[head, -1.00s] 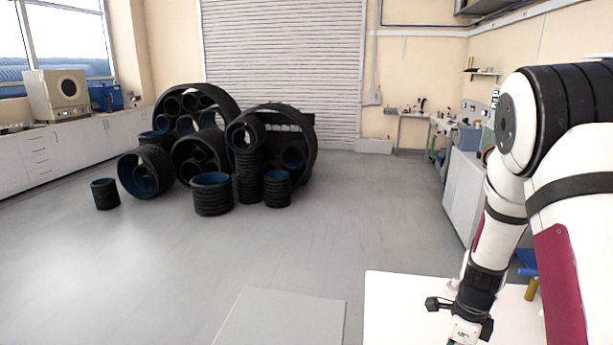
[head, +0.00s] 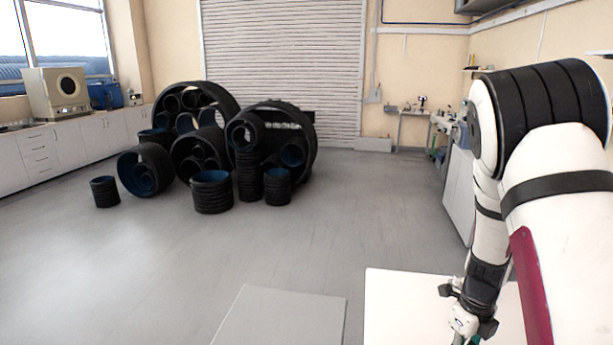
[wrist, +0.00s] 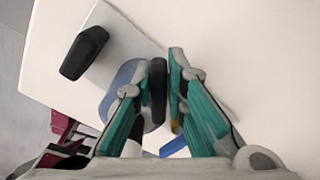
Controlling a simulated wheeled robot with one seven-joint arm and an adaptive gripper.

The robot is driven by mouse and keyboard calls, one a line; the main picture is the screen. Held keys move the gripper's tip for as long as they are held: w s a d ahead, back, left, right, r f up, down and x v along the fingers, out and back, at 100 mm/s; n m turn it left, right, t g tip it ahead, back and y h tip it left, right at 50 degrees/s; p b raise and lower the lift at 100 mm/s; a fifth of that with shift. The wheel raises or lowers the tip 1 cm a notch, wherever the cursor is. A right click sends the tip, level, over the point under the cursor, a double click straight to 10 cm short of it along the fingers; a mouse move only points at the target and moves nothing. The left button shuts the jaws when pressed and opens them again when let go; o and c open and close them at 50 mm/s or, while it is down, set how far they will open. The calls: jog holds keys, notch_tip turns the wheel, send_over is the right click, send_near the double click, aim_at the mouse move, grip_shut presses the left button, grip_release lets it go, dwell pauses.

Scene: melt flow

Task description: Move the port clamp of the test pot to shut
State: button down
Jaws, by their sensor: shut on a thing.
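In the wrist view, my gripper (wrist: 166,90) is closed around a slim black upright piece (wrist: 159,88), which looks like the handle of the port clamp. A rounded blue and grey body (wrist: 116,92), probably the test pot, shows partly behind the left finger. Most of it is hidden by the fingers, and the port itself cannot be made out. In the head view, my gripper (head: 463,336) is at the bottom edge over the white table, with its fingertips cut off. The pot and clamp cannot be made out there.
A black oblong block (wrist: 84,53) sits on a pale plate (wrist: 120,40) left of the fingers. A blue piece (wrist: 173,147) lies below them. The white tabletop (head: 405,300) is bare at its left part. Black ribbed pipes (head: 213,193) stand far off on the floor.

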jog(key=shift+s+d+m, duration=0.1)
jog(key=shift+m, duration=0.6)
jog(key=m, duration=0.1)
jog(key=d+m, duration=0.1)
jog(key=m, duration=0.1)
jog(key=shift+m, duration=0.4)
jog(key=shift+d+m, duration=0.3)
jog(key=shift+m, duration=0.9)
jog(key=c, duration=1.5)
grip_release()
jog(key=shift+r, duration=0.1)
